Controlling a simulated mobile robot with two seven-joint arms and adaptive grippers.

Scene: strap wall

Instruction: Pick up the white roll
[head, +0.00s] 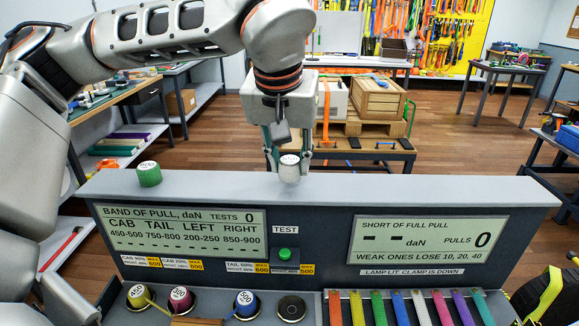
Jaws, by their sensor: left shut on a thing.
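The white roll (290,169) is at the top edge of the grey console (400,188), near its middle. My left gripper (289,158) points down from above, its two fingers on either side of the roll and shut on it. The roll's pale top with dark print shows between the fingers. Whether its bottom touches the console's top ledge I cannot tell. My right gripper is not in view.
A green roll (149,174) stands on the ledge to the left. Below are two displays, a green TEST button (284,255), several round spools and a row of coloured straps (405,308). A table with a wooden crate (378,97) stands behind. The ledge's right part is clear.

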